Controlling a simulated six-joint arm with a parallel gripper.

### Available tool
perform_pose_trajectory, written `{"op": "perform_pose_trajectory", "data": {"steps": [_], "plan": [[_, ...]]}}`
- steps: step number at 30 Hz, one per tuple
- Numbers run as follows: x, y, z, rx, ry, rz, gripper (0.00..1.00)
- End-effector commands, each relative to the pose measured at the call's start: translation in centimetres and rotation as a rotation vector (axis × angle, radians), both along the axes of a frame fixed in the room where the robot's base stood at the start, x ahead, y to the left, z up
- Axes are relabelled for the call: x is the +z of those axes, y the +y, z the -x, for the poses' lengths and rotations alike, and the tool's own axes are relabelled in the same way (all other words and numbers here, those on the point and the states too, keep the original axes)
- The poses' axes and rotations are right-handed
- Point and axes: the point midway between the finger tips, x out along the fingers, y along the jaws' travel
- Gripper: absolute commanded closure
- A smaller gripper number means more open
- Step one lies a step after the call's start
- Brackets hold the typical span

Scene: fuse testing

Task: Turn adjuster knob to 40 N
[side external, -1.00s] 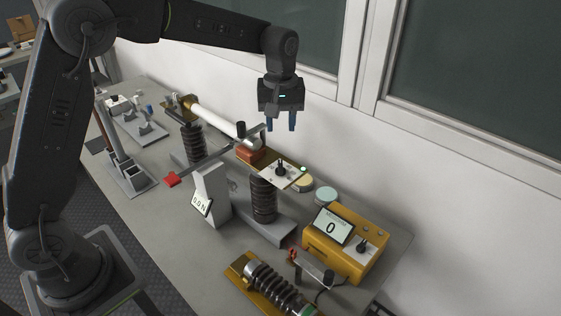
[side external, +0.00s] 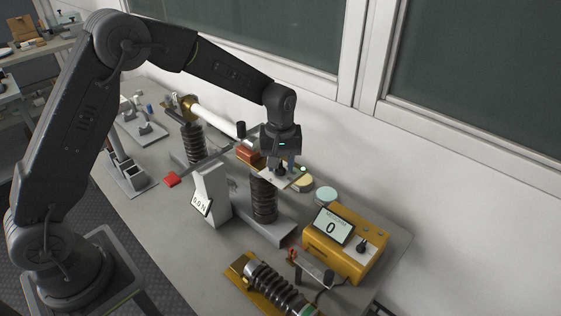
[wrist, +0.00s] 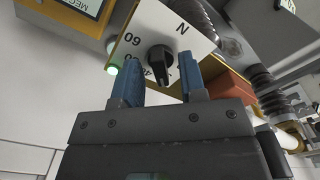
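The black adjuster knob (wrist: 160,60) sits on a white dial plate (wrist: 165,22) marked N, 60 and other figures partly hidden by my fingers. Its setting cannot be read for sure. In the side external view the plate (side external: 298,181) is on top of a dark ribbed column, with a green light at its corner. My gripper (side external: 282,166) is low over the plate, pointing down. In the wrist view its two blue fingers (wrist: 161,76) are open, one on each side of the knob, with gaps showing.
A yellow meter box (side external: 345,258) showing 0 stands at front right. A ribbed insulator (side external: 275,282) lies in front. A white rod (side external: 212,118) and a red-ended lever (side external: 172,179) are left of the plate. The wall and window are behind.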

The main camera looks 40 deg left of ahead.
Motion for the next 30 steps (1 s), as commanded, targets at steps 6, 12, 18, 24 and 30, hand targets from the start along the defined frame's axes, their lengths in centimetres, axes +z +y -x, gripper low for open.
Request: {"op": "perform_pose_trajectory", "data": {"steps": [6, 12, 18, 24, 30], "plan": [[0.02, 0.00, 0.00, 0.000, 0.000, 0.000, 0.79], [0.03, -0.01, -0.01, 0.000, 0.000, 0.000, 0.98], [0.05, -0.01, -0.01, -0.001, -0.001, 0.001, 1.00], [0.05, -0.01, -0.03, -0.029, -0.001, 0.001, 1.00], [0.04, 0.01, -0.04, -0.125, 0.000, -0.002, 1.00]]}}
